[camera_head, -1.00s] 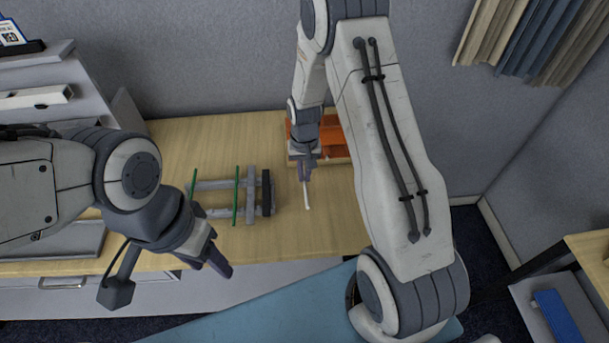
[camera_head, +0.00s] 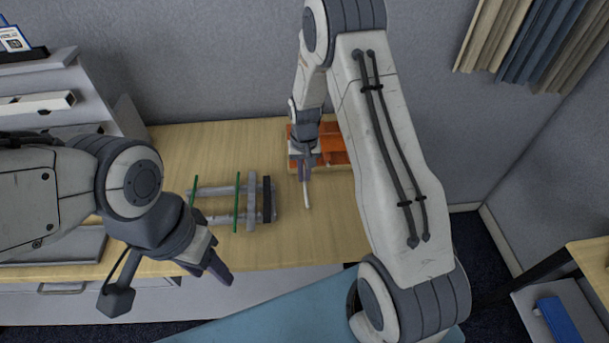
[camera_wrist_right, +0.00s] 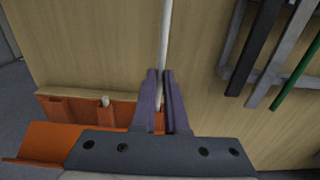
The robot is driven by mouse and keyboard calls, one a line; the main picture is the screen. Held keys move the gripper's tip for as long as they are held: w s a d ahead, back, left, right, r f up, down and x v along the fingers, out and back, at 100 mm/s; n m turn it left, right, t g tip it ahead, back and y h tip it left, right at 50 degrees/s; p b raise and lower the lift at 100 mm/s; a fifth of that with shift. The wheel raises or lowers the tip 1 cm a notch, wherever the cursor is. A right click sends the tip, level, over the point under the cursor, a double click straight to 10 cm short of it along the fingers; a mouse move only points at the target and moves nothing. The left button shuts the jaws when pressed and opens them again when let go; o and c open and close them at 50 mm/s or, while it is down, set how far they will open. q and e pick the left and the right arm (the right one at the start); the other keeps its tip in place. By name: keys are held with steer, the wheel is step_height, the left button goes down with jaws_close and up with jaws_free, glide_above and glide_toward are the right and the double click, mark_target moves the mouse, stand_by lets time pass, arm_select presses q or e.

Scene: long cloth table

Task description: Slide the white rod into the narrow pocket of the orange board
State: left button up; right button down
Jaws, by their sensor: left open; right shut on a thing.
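The white rod (camera_head: 306,194) is thin and straight, and it also shows in the right wrist view (camera_wrist_right: 165,35). My right gripper (camera_head: 305,178) is shut on the rod, and its purple fingers show in the right wrist view (camera_wrist_right: 160,73). The rod sticks out from the fingertips, away from the board. The orange board (camera_head: 333,143) lies beside and behind the gripper, partly hidden by my arm. In the right wrist view the board (camera_wrist_right: 75,109) has orange walls and a short pale peg (camera_wrist_right: 105,101). The narrow pocket cannot be made out. My left gripper (camera_head: 224,277) is open and empty near the table's front edge.
A grey rack (camera_head: 224,218) with green bars and a dark bar lies left of the rod. The wooden table (camera_head: 232,143) is clear behind the rack. Shelves (camera_head: 45,98) stand at the far left, and a wall runs along the back.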

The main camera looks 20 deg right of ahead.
mark_target(306, 193)
steer(key=shift+w+d, duration=0.2)
steer(key=shift+w, duration=0.3)
steer(key=shift+w+d, duration=0.3)
steer(key=shift+w, duration=0.65)
steer(key=shift+w+d, duration=0.25)
steer(key=shift+w, duration=0.7)
steer(key=shift+s, duration=0.1)
steer(key=shift+s+a, duration=0.5)
steer(key=shift+s, duration=1.1)
steer(key=shift+s+a, duration=0.45)
steer(key=shift+s, duration=1.15)
steer(key=shift+s+a, duration=0.5)
steer(key=shift+s, duration=1.1)
steer(key=shift+w+d+p, duration=0.2)
steer(key=shift+w+d, duration=0.05)
steer(key=shift+w, duration=0.55)
steer(key=shift+w+d+p, duration=0.2)
steer(key=shift+w, duration=0.6)
